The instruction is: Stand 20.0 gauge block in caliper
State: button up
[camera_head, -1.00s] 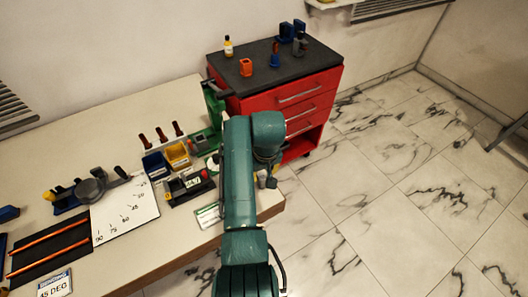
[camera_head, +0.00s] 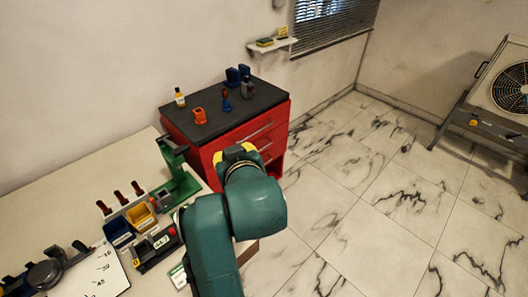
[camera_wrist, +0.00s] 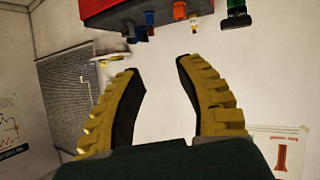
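My gripper (camera_head: 235,154) is raised near the front of the red cabinet, past the table's right end. In the wrist view my gripper (camera_wrist: 158,66) has its two yellow, black-padded fingers apart, with nothing between them. A dark device with a small lit display (camera_head: 161,241) and a red part lies on the table, left of my arm; it looks like the caliper. I cannot make out the 20.0 gauge block in either view. My arm hides part of the table's right end.
A blue bin (camera_head: 118,233) and a yellow bin (camera_head: 140,216) stand behind the display device. A green press-like stand (camera_head: 181,182) rises at the table's back right. The red cabinet (camera_head: 222,154) carries small bottles and holders. Marble floor (camera_head: 355,205) lies open to the right.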

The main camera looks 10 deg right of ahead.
jog(key=s+d+r+m+t, duration=0.1)
jog(key=s+r+t, duration=0.4)
jog(key=s+r, duration=0.3)
notch_tip(320, 180, up, 2)
jog(key=shift+s+d+r+h, duration=0.1)
jog(key=shift+s+d+h, duration=0.15)
jog(key=shift+d+h, duration=0.1)
jog(key=o, duration=0.3)
jog(key=s+d+r+m+t, duration=0.1)
jog(key=s+r+t, duration=0.3)
jog(key=s+r, duration=0.3)
jog(key=s, duration=0.3)
jog(key=shift+s+r+t, duration=0.25)
jog(key=shift+r+t, duration=0.05)
jog(key=shift+r, duration=0.1)
jog(key=shift+w, duration=0.1)
